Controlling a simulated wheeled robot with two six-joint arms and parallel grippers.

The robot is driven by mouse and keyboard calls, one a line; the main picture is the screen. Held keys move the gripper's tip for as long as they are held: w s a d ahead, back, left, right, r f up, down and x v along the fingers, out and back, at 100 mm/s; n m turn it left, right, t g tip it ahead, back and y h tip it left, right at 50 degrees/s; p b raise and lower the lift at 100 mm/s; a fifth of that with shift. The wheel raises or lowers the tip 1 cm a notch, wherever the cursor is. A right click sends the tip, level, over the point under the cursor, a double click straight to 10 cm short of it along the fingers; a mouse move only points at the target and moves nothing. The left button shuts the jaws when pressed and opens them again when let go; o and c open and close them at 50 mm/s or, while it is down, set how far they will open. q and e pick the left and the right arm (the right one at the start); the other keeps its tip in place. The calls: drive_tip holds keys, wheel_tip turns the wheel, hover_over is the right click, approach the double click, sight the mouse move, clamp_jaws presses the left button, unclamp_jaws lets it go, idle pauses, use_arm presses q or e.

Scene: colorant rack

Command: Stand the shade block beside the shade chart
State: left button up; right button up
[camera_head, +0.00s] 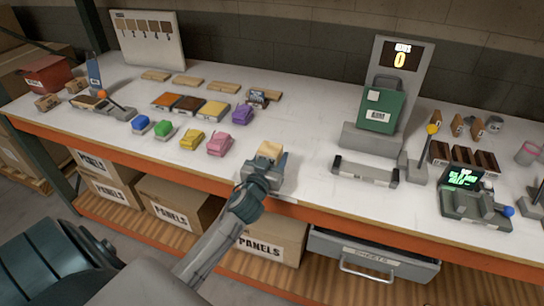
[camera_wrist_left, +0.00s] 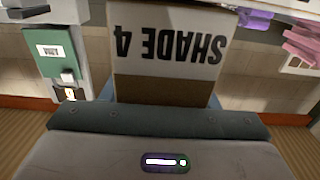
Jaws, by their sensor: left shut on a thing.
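The shade block (camera_head: 270,150) is pale tan on top and is held near the front edge of the table. In the left wrist view the block (camera_wrist_left: 165,45) has a white face reading "SHADE 4", upside down in that picture, above a brown band. My left gripper (camera_head: 263,172) is shut on it; the fingers are mostly hidden behind the block in the wrist view. The shade chart (camera_head: 148,40), a white board with numbered tan-to-brown swatches, stands at the back left, far from the gripper. My right gripper is not in view.
Colored blocks, including a pink one (camera_head: 219,144) and a purple one (camera_head: 242,114), lie left of my gripper. Wooden pieces (camera_head: 187,81) lie in front of the chart.

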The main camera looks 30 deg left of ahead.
use_arm(q)
drive_tip(key=shift+f, duration=0.2)
drive_tip(key=o, duration=1.2)
drive_tip(key=shift+r, duration=0.1)
drive_tip(key=shift+o, duration=0.2)
